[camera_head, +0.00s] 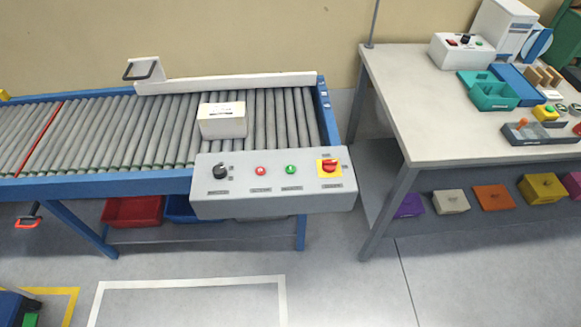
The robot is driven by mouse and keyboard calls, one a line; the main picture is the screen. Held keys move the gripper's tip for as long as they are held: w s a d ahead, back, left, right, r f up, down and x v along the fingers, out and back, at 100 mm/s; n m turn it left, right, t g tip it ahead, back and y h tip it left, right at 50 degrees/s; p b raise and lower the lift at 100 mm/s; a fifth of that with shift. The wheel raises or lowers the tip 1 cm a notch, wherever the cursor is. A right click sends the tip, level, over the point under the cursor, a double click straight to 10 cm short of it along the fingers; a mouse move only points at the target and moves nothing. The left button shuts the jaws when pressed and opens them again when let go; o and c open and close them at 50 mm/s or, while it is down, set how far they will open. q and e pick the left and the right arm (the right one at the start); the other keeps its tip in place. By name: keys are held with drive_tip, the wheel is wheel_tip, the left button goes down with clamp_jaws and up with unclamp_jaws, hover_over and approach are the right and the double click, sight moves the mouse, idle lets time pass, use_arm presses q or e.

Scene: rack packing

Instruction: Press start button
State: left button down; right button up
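A grey control panel (240,203) is fixed at the front right end of the roller conveyor (110,178). A green button (291,170) sits right of the panel's middle, with a red button (260,171) to its left. A black rotary knob (220,171) is at the panel's left, and a red switch on a yellow plate (329,166) is at its right. The labels are too small to read. Nothing covers the buttons. Neither of my grippers is in view.
A white box (222,121) rests on the rollers just behind the panel. The worktable (420,110) at right holds trays, tools and a smaller control box (461,52). Red (132,212) and blue bins sit under the conveyor. The floor before the panel is clear.

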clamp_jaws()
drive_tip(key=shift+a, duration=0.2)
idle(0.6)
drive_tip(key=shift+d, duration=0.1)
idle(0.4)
